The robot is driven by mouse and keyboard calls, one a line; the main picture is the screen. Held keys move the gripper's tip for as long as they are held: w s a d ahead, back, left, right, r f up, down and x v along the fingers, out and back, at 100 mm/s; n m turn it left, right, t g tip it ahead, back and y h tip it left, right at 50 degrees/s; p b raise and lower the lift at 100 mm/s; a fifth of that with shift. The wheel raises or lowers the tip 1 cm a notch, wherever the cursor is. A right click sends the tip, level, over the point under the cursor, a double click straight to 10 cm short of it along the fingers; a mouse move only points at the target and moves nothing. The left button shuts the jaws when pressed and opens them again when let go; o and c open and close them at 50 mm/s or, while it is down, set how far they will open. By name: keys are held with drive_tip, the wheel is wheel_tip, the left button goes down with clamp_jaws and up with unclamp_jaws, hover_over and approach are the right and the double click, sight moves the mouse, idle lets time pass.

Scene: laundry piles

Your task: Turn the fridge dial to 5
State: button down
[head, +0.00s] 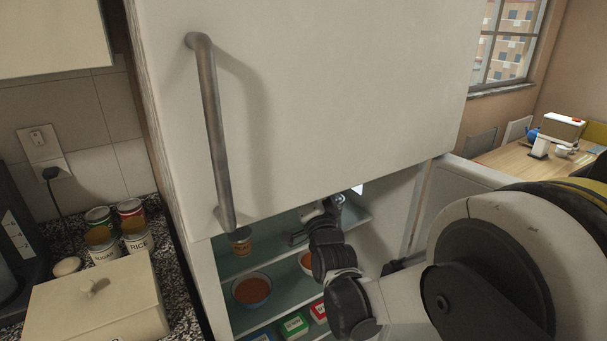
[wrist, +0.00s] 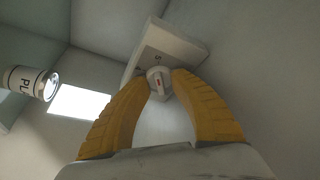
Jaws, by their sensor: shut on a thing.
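The fridge dial (wrist: 156,82) is a small pale round knob with a red mark. It sits on a light panel (wrist: 180,46) inside the fridge, in the wrist view. A numeral shows on the panel just above the knob, and it looks like a 5. My gripper (wrist: 160,80) has two yellow fingers shut on the knob from both sides. In the head view my arm reaches into the open lower compartment of the fridge (head: 320,110). The fingertips and the dial are hidden there behind the upper door and my arm.
Shelves hold a jar (head: 240,240), a bowl (head: 252,290) and boxes (head: 293,325). A can (wrist: 30,83) and a bright lamp panel (wrist: 80,113) are left of the fingers in the wrist view. The upper door with its long handle (head: 212,130) hangs above my arm.

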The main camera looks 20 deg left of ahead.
drive_tip(key=shift+r+m+h, duration=0.1)
drive_tip(key=shift+m+h, duration=0.4)
drive_tip(key=shift+m, duration=0.4)
drive_tip(key=c, duration=1.1)
unclamp_jaws()
drive_tip(key=shift+w, duration=0.1)
drive_tip(key=shift+o, duration=0.2)
